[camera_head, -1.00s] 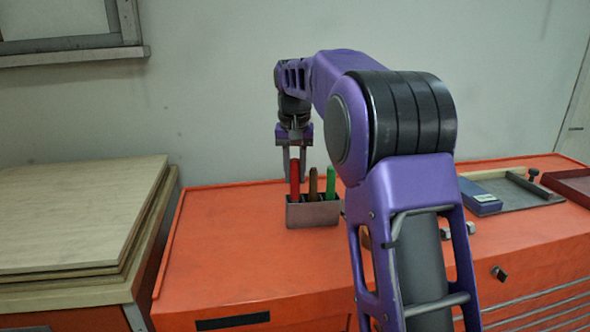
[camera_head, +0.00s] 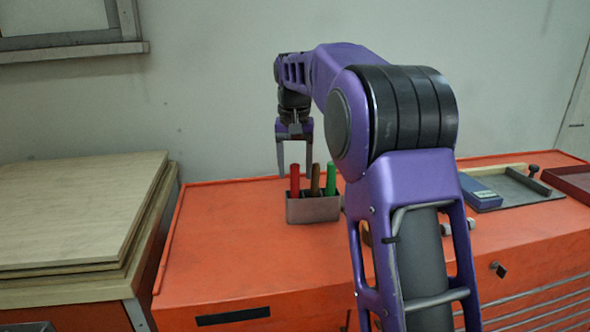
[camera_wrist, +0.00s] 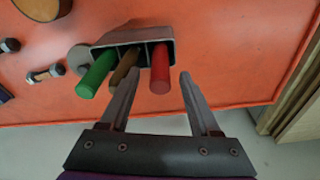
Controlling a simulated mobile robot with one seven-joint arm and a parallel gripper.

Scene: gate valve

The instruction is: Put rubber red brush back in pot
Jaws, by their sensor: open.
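The red brush (camera_head: 295,180) stands upright at the left of the grey pot (camera_head: 313,210) in the head view. A brown handle (camera_head: 315,178) and a green handle (camera_head: 331,178) stand beside it in the same pot. In the wrist view the red brush (camera_wrist: 160,70) sits at the right of the pot (camera_wrist: 120,36). My gripper (camera_head: 294,172) is open, above and behind the pot in the head view. In the wrist view its fingers (camera_wrist: 158,82) are spread, apart from the red handle. The brush's lower end is hidden inside the pot.
The pot stands on an orange cabinet top (camera_head: 230,230). Wooden boards (camera_head: 75,210) are stacked to the left. A blue box on a tray (camera_head: 515,190) lies at the right. Bolts (camera_wrist: 45,74) lie near the pot. The top left of the pot is clear.

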